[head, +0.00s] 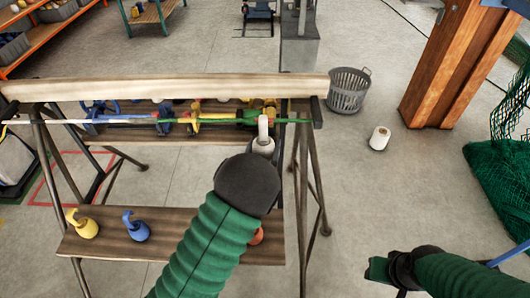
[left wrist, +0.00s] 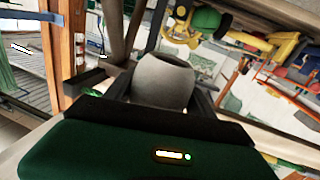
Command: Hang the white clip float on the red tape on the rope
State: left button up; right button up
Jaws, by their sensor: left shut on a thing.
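The white clip float (head: 264,142) is held upright by my left gripper (head: 262,153), in front of the right part of the rope. In the left wrist view its pale round body (left wrist: 163,82) sits between the fingers. The rope (head: 222,122) runs along the rack below the top beam, white at left and green at right. I cannot make out the red tape. Whether the white float touches the rope is unclear. My right gripper (head: 380,268) is at the lower right, apart from the rack; its jaws are unclear.
Yellow (head: 83,225), blue (head: 136,228) and partly hidden orange (head: 257,237) floats sit on the lower shelf (head: 110,246). The top beam (head: 165,88) spans above the rope. A grey basket (head: 348,92) and a white roll (head: 379,138) stand on the floor at right.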

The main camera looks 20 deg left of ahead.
pick_arm(q)
jog(key=shift+w+a+f+b, duration=0.2)
jog(key=shift+w+f+b, duration=0.3)
jog(key=shift+w, duration=0.25)
jog(key=shift+w+a+f+b, duration=0.15)
jog(key=shift+w+f+b, duration=0.25)
jog(key=shift+w, duration=0.35)
jog(key=shift+w+a+f+b, duration=0.2)
jog(key=shift+w+f+b, duration=0.2)
jog(key=shift+w+f, duration=0.25)
jog(key=shift+w+r, duration=0.1)
jog(key=shift+r, duration=0.05)
jog(key=o, duration=1.5)
